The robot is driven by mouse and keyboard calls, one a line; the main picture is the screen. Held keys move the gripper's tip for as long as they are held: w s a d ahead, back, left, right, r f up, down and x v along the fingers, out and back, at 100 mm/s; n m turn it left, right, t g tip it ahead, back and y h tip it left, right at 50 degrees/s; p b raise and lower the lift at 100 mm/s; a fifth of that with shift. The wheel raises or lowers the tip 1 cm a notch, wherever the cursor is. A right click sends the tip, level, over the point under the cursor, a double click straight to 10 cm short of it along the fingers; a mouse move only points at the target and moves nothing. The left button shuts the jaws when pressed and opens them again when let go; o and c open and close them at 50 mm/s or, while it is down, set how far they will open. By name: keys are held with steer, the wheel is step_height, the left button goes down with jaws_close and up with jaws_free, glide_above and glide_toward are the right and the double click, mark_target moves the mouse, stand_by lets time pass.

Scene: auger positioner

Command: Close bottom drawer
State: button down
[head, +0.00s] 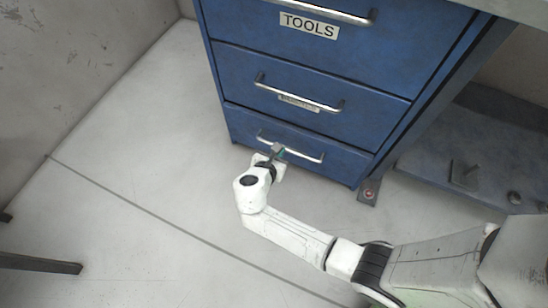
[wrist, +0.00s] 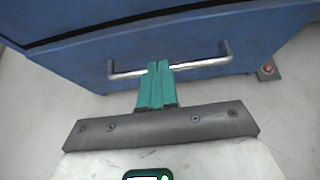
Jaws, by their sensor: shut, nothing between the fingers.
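The bottom drawer (head: 340,157) is the lowest of the blue drawers in the head view, and its front looks about flush with the cabinet. It also fills the upper part of the wrist view (wrist: 90,62). Its metal bar handle (head: 308,156) runs across the front and shows in the wrist view (wrist: 205,62). My gripper (head: 277,150) is at the handle, left of its middle in the head view. In the wrist view the teal fingers (wrist: 157,68) are together with nothing between them. Their tips overlap the handle; I cannot tell whether they touch it.
Above are a middle drawer (head: 370,103) and a drawer labelled TOOLS (head: 400,40), both with bar handles. A bolted foot plate (head: 369,190) stands right of the cabinet. The pale floor (head: 150,150) is clear to the left. A wall (head: 60,70) is further left.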

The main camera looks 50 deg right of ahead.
mark_target(294, 127)
steer(key=b+x, duration=0.1)
steer(key=x, duration=0.1)
steer(key=b+x, duration=0.1)
steer(key=x, duration=0.2)
steer(key=r+b+x, duration=0.1)
steer(key=x, duration=0.1)
steer(key=shift+w+d+f, duration=0.1)
steer(key=shift+d, duration=0.35)
steer(key=shift+w+d, duration=0.2)
steer(key=shift+d, duration=0.45)
steer(key=shift+w+d+r, duration=0.2)
steer(key=shift+d+r, duration=0.05)
steer(key=shift+d, duration=0.1)
steer(key=shift+w+d, duration=0.35)
steer(key=shift+d, duration=0.5)
steer(key=shift+p, duration=0.3)
